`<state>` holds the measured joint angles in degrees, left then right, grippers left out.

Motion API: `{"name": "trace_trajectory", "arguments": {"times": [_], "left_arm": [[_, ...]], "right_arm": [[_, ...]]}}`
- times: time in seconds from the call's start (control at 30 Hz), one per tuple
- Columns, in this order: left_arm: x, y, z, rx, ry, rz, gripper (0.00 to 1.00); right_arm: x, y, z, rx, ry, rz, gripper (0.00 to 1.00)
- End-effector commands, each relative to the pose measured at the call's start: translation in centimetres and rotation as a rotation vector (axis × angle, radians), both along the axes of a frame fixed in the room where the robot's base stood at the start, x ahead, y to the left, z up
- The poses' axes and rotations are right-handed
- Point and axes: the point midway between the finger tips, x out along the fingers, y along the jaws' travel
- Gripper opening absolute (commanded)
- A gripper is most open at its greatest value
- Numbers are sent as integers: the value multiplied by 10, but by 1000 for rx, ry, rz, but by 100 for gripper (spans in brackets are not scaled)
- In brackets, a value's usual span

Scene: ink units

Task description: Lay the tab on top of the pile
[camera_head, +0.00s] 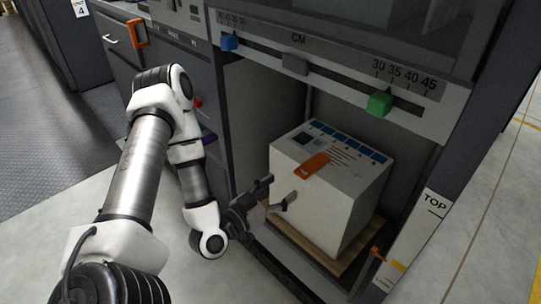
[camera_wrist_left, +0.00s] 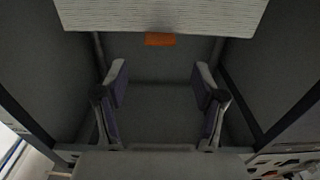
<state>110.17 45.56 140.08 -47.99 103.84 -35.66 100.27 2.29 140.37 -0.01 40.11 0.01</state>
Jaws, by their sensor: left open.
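The pile (camera_head: 318,208) is a tall white block of sheets with a printed top of blue squares and dark lines. The orange tab (camera_head: 312,165) lies on the pile's top and reaches its front edge. In the left wrist view the tab (camera_wrist_left: 160,39) shows just past the edge of the pile (camera_wrist_left: 160,16). My left gripper (camera_head: 279,193) is open and empty, in front of the pile's near face and below the tab. Its two fingers stand wide apart in the left wrist view (camera_wrist_left: 160,80). My right gripper is not in view.
The pile stands on a wooden pallet (camera_head: 352,258) inside an open cabinet bay. Above it runs a scale rail with a blue slider (camera_head: 229,41), a grey slider (camera_head: 295,64) and a green slider (camera_head: 379,103). A post marked TOP (camera_head: 428,222) is at the right.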

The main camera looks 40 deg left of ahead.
Motion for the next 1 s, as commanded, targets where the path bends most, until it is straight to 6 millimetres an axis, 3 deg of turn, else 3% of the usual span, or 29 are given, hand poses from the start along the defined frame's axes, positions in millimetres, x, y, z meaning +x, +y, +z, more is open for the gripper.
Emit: {"name": "trace_trajectory", "arguments": {"times": [0.1,0.27,0.37,0.43,0.5,0.6,0.7,0.77,1.0], "left_arm": [[-24,3,2,-3,4,3,70],[-34,-7,-11,0,55,-34,70],[-34,-42,-57,-5,286,-141,70],[-50,-71,-108,-7,563,-213,70],[-83,-91,-158,-4,880,-223,70],[-141,-97,-201,13,1265,-123,70],[-180,-94,-214,25,1476,1,70],[-192,-93,-216,27,1540,54,70],[-199,-92,-216,25,1574,87,70]], "right_arm": [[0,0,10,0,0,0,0],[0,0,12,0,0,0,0],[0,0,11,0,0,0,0],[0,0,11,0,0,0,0],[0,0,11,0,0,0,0],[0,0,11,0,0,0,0],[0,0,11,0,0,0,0],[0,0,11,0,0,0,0],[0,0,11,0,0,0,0]]}}
